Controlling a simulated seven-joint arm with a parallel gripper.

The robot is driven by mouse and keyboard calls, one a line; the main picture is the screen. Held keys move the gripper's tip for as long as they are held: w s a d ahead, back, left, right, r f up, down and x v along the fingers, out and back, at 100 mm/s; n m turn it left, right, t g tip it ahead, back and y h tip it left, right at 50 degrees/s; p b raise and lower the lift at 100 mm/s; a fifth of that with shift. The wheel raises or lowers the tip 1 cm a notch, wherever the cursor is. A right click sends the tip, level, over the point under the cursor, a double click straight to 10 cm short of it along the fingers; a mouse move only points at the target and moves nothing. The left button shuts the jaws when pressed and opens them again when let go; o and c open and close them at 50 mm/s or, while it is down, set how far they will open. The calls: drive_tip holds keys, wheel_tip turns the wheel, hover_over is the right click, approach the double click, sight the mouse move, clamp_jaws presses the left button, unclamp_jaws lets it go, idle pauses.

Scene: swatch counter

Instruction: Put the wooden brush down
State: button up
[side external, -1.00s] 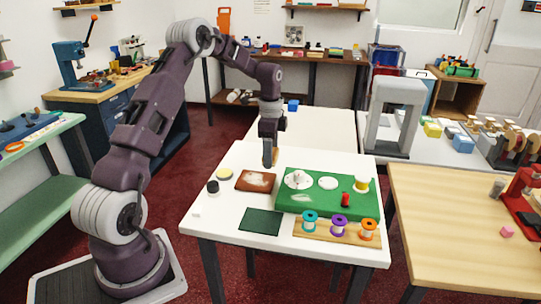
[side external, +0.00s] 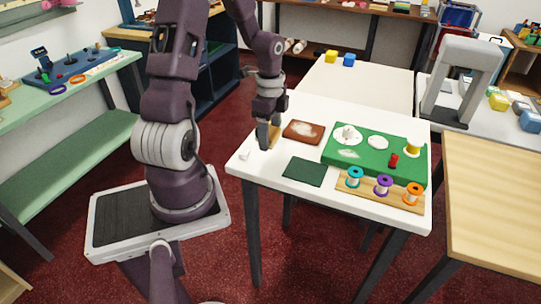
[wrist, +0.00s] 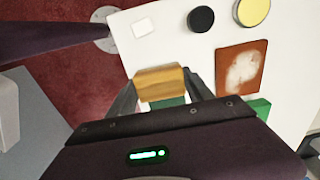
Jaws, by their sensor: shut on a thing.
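The wooden brush (wrist: 160,79) is a tan block between my two fingers in the wrist view. My gripper (wrist: 165,98) is shut on it. In the side view, my gripper (side external: 267,138) points down over the left part of the white table (side external: 262,172), left of the brown patch. The brush (side external: 275,132) shows partly behind the fingers there. I cannot tell whether it touches the tabletop. A small green area shows just below the brush in the wrist view; I cannot tell what it is.
Near the gripper are a small white block (wrist: 143,26), a black round piece (wrist: 200,19), a yellow disc (wrist: 252,11) and a brown patch with a white smear (wrist: 241,66). A dark green square (side external: 305,171), a green board (side external: 333,157) and a spool rack (side external: 400,199) lie right.

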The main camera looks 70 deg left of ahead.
sight(269, 161)
wheel_tip(269, 161, down, 6)
drive_tip(key=shift+f, duration=0.25)
drive_tip(key=shift+s+f, duration=0.1)
drive_tip(key=shift+f, duration=0.35)
drive_tip(key=o, duration=1.5)
drive_tip(key=shift+s, duration=0.1)
drive_tip(key=shift+c, duration=0.2)
drive_tip(key=r, duration=1.2)
drive_tip(key=shift+w+r, duration=0.2)
drive_tip(key=shift+r, duration=0.05)
drive_tip(key=s+d+r+n+t+y, duration=0.25)
drive_tip(key=d+r+n, duration=0.35)
drive_tip(key=d+r, duration=0.85)
drive_tip(key=s+d+r+n+t+h, duration=0.1)
drive_tip(key=s+d+n+t+h, duration=0.1)
drive_tip(key=s+d, duration=0.5)
drive_tip(key=shift+s+d+r+n+t, duration=0.25)
drive_tip(key=shift+s+n+t, duration=0.05)
drive_tip(key=shift+n+t, duration=0.25)
